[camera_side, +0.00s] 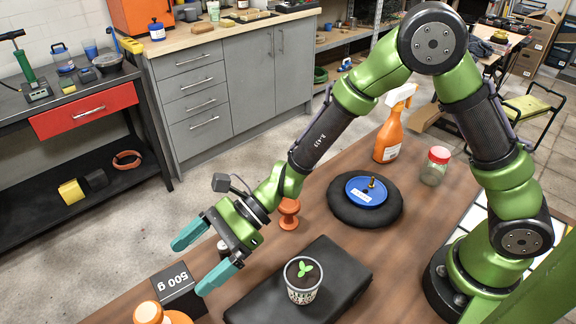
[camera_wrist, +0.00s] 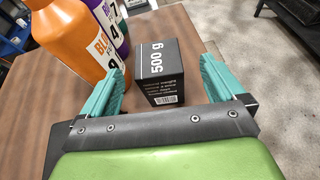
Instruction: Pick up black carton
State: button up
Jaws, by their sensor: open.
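The black carton (camera_side: 178,287), printed "500 g" in white, stands on the brown table near the front left in the side view. In the wrist view the carton (camera_wrist: 158,78) stands upright ahead of my gripper, showing its label and barcode. My gripper (camera_side: 205,255) has teal fingers spread wide with nothing held. In the wrist view the fingers of my gripper (camera_wrist: 160,74) appear to the left and right of the carton, with gaps on both sides. I cannot tell whether the fingertips reach the carton's depth.
An orange bottle (camera_wrist: 72,38) stands close left of the carton, with a purple bottle (camera_wrist: 120,22) behind. A potted seedling (camera_side: 302,284) sits on a black case (camera_side: 345,270). An orange knob-shaped object (camera_side: 289,213) and a blue disc (camera_side: 366,190) on a black cushion (camera_side: 345,213) are farther back.

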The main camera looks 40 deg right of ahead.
aim_at(174, 280)
jog(key=x, duration=0.7)
jog(key=shift+s+a, duration=0.2)
jog(key=shift+a, duration=0.05)
jog(key=shift+c, duration=0.2)
jog(key=c, duration=1.4)
